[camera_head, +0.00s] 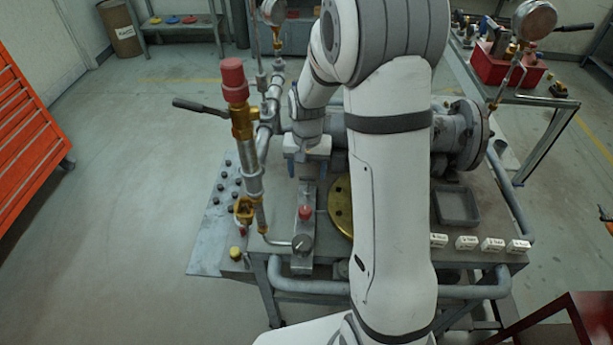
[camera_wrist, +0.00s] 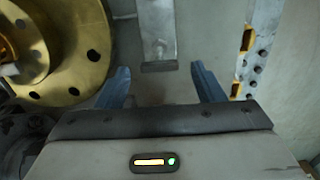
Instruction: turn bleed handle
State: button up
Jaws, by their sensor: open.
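My gripper (camera_head: 306,172) points down over the bench, its two blue fingers apart with nothing between them. It is just behind a narrow grey block (camera_head: 304,228) with a red knob (camera_head: 305,212). In the wrist view my gripper (camera_wrist: 159,70) is open, and a grey bar with a dark end (camera_wrist: 158,45) lies ahead between the fingertips, apart from them. A dark lever handle (camera_head: 200,106) sticks out left from the pipework near an upright brass fitting with a red cap (camera_head: 232,78). I cannot tell which part is the bleed handle.
A brass disc (camera_head: 340,208) lies right of the block; a brass flange (camera_wrist: 60,45) fills the wrist view's left. A grey flanged pipe (camera_head: 455,135) runs behind my arm. A grey tray (camera_head: 457,206) and several white labels (camera_head: 467,242) are at right. Floor at left is clear.

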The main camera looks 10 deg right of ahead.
jog(key=shift+r, duration=2.35)
